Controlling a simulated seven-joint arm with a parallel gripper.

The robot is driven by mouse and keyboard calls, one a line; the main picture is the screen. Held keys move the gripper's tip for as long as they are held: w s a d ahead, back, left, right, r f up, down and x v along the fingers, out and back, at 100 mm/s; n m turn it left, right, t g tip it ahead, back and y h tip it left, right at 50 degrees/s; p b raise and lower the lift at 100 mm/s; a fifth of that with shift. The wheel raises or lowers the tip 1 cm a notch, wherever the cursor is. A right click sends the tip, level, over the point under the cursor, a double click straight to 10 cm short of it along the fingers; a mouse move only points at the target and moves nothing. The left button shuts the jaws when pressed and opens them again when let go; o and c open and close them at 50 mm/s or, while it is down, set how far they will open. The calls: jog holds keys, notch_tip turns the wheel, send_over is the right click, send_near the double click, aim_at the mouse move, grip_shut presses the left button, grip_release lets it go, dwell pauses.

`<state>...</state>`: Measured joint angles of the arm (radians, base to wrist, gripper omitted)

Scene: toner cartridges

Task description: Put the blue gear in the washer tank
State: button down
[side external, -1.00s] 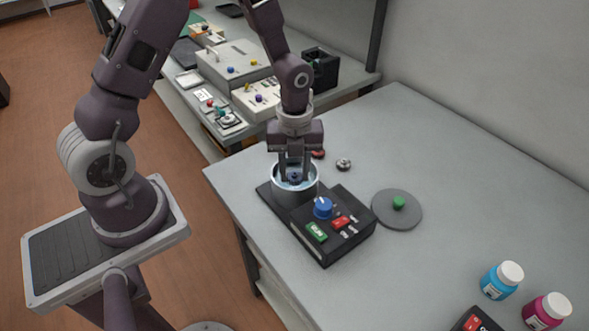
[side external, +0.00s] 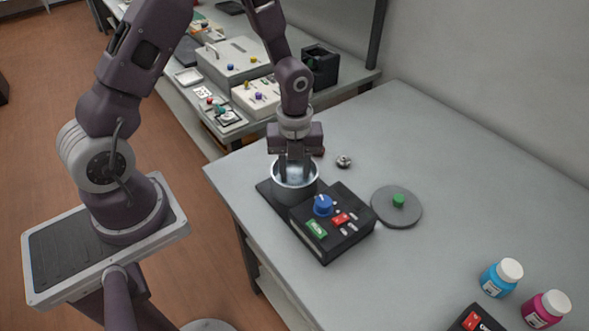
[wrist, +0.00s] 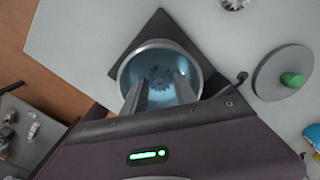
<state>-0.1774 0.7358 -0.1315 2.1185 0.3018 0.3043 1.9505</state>
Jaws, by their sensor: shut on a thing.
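The washer tank (side external: 296,192) is a round metal pot with an open top at the back of a black control unit (side external: 330,230). In the wrist view the tank (wrist: 160,46) is seen from above, its inside tinted blue. My gripper (side external: 295,177) points straight down with its fingers inside the tank. The blue gear (wrist: 160,77) shows as a small toothed shape low in the tank, between the fingertips, and my gripper is shut on it. The tank wall and fingers hide the gear in the side view. I cannot tell whether it touches the tank's floor.
A grey round lid with a green knob (side external: 398,201) lies right of the unit. A small metal gear (side external: 344,161) and a partly hidden red part (side external: 319,152) lie behind. Blue (side external: 501,279) and magenta (side external: 546,310) bottles stand at front right. The table's right middle is clear.

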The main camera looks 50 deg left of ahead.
jog(key=shift+f, duration=0.2)
dwell(0.4)
jog(key=c, duration=0.9)
grip_release()
jog(key=shift+r, duration=0.1)
notch_tip(320, 180, up, 8)
jog(key=shift+f, duration=0.2)
jog(key=shift+r, duration=0.3)
